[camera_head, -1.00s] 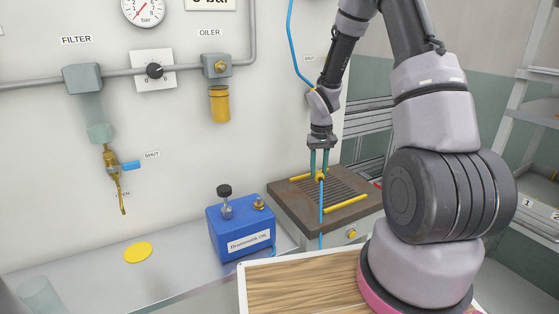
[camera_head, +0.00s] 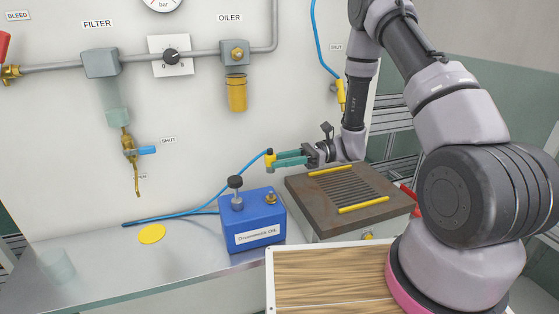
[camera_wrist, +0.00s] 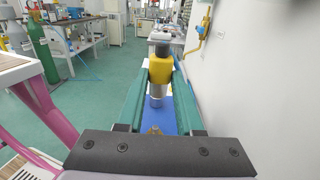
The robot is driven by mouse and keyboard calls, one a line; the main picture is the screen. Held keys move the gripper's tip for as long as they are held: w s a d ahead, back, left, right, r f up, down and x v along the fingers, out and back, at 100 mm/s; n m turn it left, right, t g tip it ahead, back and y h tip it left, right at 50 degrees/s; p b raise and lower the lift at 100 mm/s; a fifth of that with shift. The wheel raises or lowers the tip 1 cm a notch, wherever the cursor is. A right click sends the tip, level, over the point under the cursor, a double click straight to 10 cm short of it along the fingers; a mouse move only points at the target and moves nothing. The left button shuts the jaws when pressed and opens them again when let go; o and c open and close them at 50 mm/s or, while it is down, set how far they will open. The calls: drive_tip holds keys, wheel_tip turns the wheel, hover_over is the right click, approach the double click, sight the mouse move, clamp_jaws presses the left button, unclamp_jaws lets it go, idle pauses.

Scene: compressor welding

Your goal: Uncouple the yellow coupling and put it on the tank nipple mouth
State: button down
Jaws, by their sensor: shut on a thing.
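My gripper (camera_head: 276,160) has long green fingers, level and pointing left. It is shut on the yellow coupling (camera_head: 269,161), which stands about upright at the fingertips with a blue hose (camera_head: 215,201) attached. The coupling also shows between the fingers in the wrist view (camera_wrist: 160,71). It is clear of the bench, over the right part of the blue tank (camera_head: 247,222) in the head view. A brass tank nipple (camera_head: 270,198) stands on the tank top, below the coupling, with a visible gap. Whether the two line up in depth I cannot tell.
A dark-knobbed valve (camera_head: 236,189) rises from the tank's left side. A ribbed plate (camera_head: 350,194) with yellow bars is to the right. Another yellow fitting (camera_head: 341,95) with a blue hose is on the wall. A yellow disc (camera_head: 152,234) lies on the bench.

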drive_tip(key=shift+w, duration=0.1)
idle(0.3)
drive_tip(key=shift+f, duration=2.95)
drive_tip(key=shift+f, duration=0.2)
drive_tip(key=shift+f, duration=1.15)
drive_tip(key=shift+f, duration=0.15)
drive_tip(key=shift+c, duration=2.4)
unclamp_jaws()
drive_tip(key=v, duration=1.1)
